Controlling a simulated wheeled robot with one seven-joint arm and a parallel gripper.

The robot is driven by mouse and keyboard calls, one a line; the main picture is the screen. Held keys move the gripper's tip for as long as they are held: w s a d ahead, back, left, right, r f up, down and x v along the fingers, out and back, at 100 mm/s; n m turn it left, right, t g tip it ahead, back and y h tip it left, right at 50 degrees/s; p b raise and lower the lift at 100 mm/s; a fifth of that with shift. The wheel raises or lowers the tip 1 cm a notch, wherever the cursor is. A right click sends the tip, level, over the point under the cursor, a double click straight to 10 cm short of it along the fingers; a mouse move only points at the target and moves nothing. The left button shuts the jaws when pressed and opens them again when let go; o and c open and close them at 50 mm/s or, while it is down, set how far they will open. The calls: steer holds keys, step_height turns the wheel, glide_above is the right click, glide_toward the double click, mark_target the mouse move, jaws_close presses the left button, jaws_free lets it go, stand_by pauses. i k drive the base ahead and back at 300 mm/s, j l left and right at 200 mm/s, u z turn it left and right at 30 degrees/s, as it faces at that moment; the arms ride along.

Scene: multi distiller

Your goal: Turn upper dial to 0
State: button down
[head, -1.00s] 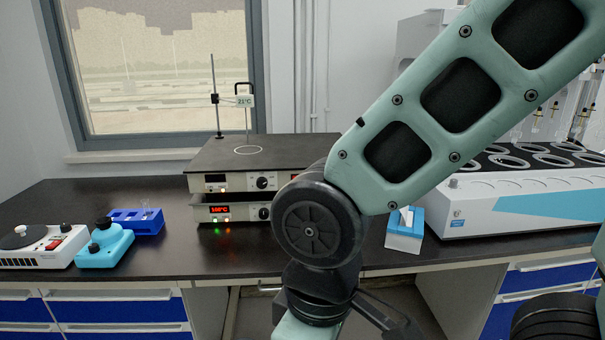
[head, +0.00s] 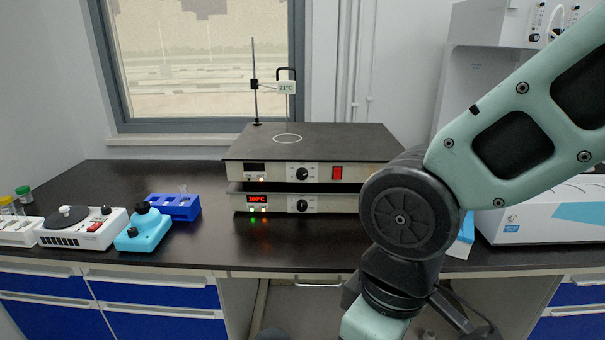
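A two-tier heating unit stands on the dark bench below the window. Its upper unit (head: 240,172) has a dark display, a black upper dial (head: 303,174) and a red switch (head: 337,173). The lower unit (head: 275,204) has a red display (head: 257,198) that seems to read 100°C and a black lower dial (head: 302,205). The dial markings are too small to read. My arm hangs at the right and hides the right end of the lower unit. My gripper is not clearly in view, and nothing touches the upper dial.
A stand with a 21°C sign (head: 287,87) rises behind the upper plate. A blue rack (head: 174,207), a teal device (head: 143,230) and a white stirrer-like device (head: 83,228) sit left. A large white machine (head: 548,215) is right. The bench before the units is clear.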

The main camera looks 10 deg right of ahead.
mark_target(301, 173)
steer(key=i+j+z, duration=0.15)
steer(key=j, duration=0.2)
steer(key=j+z, duration=0.1)
steer(key=j, duration=0.25)
steer(key=i+j+z, duration=0.15)
steer(key=j, duration=0.2)
steer(key=i+j+z, duration=0.1)
steer(key=i+j, duration=0.05)
steer(key=j, duration=0.05)
